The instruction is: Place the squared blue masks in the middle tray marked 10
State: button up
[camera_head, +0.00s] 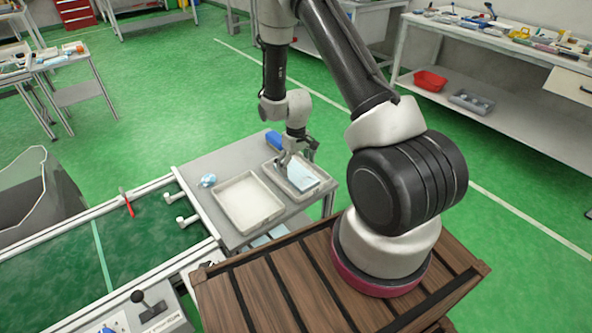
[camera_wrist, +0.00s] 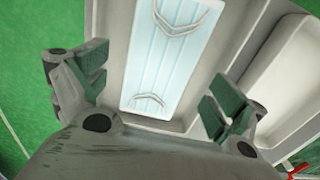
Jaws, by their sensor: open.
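A squared light blue mask (camera_head: 303,174) lies in the small grey tray (camera_head: 321,190) at the right of the grey table. In the wrist view the pleated mask (camera_wrist: 165,52) lies flat inside that tray (camera_wrist: 238,42). My gripper (camera_head: 298,152) is over this tray; in the wrist view its fingers (camera_wrist: 155,82) are spread apart on both sides of the mask, with nothing seen held. A wider, empty tray (camera_head: 248,203) stands left of it. A small crumpled pale blue item (camera_head: 208,180) lies on the table's left. No mark 10 is readable.
A blue object (camera_head: 274,140) sits behind the right tray. A green conveyor (camera_head: 60,265) adjoins the table's left side, with a red stick (camera_head: 127,202) on its edge. Light blue items (camera_head: 268,236) show below the table's front edge. Green floor is open behind.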

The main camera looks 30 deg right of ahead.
notch_tip(320, 180, up, 19)
notch_tip(320, 180, up, 9)
jog(key=t, duration=0.2)
send_over(297, 173)
jog(key=s, duration=0.4)
jog(key=s+r+m+t, duration=0.1)
jog(key=s+r, duration=0.7)
jog(key=s, duration=0.3)
jog(key=s+r+m+t, duration=0.1)
jog(key=s+r, duration=0.6)
jog(key=s, duration=0.4)
jog(key=shift+r, duration=0.35)
